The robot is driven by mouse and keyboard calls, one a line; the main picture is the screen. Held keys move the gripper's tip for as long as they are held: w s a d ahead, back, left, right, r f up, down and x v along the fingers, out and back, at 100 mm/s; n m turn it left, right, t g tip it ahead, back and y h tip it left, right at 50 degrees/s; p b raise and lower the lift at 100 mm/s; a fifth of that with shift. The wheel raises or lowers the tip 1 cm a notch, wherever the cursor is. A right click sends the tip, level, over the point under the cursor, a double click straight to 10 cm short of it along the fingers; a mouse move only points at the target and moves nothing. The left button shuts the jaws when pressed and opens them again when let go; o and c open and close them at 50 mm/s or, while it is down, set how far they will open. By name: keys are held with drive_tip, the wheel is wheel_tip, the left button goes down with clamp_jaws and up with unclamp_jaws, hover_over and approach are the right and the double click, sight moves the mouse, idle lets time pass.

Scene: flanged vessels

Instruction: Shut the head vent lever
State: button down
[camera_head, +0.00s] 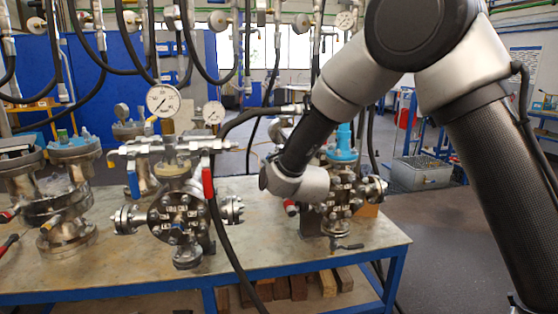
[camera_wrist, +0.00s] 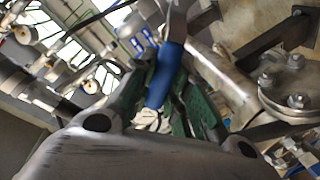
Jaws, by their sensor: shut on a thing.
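In the wrist view a lever with a blue sleeve (camera_wrist: 165,75) stands between the green-padded fingers of my gripper (camera_wrist: 168,104). The fingers are shut on the blue sleeve, and the lever's bare metal part runs up out of the picture. In the head view my wrist is in front of the right flanged vessel (camera_head: 343,187), which has a blue top. My fingers and the held lever are hidden there behind my arm. I cannot tell from the head view how the lever stands against its valve.
A middle vessel (camera_head: 168,212) carries a gauge, a blue lever (camera_head: 133,185) and a red lever (camera_head: 207,182). More vessels stand at the left of the workbench (camera_head: 120,262). Black hoses (camera_head: 222,235) hang across the middle. A bolted flange (camera_wrist: 290,82) is close at right in the wrist view.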

wheel_tip(320, 180, down, 6)
drive_tip(key=a+n+h, duration=0.2)
drive_tip(key=n, duration=0.6)
drive_tip(key=shift+s+a+h, duration=0.3)
drive_tip(key=shift+s, duration=0.1)
drive_tip(key=shift+n, duration=0.3)
drive_tip(key=c, duration=1.4)
unclamp_jaws()
drive_tip(key=shift+o, duration=0.3)
drive_tip(key=v, duration=1.2)
